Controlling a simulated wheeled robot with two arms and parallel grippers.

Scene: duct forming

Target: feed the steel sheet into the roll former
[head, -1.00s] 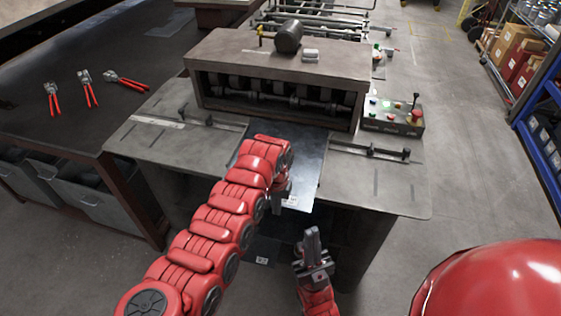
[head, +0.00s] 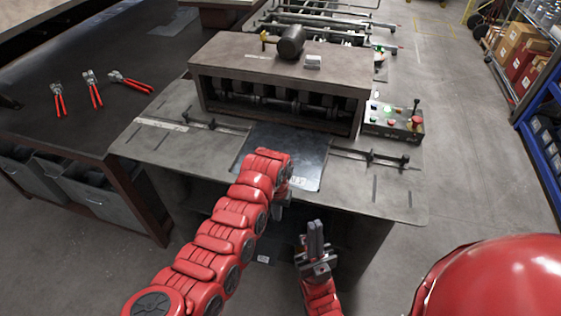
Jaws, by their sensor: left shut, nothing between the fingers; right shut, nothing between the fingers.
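The steel sheet (head: 308,158) lies flat on the infeed table of the roll former (head: 283,68), between the two side guides. Its far edge is under the front of the housing at the roller opening. Its near edge, with a small white label, is close to the table's front edge. My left gripper (head: 279,210) is shut and empty just in front of the table edge, partly hidden by its own arm, which covers the sheet's left part. My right gripper (head: 315,228) is shut and empty, pointing up, in front of the table and apart from the sheet.
A control box (head: 393,121) with coloured buttons and a lever stands right of the housing. A mallet (head: 289,42) lies on top of the housing. The dark bench (head: 60,140) at left holds several red-handled tools. The floor at right is clear up to the blue shelf.

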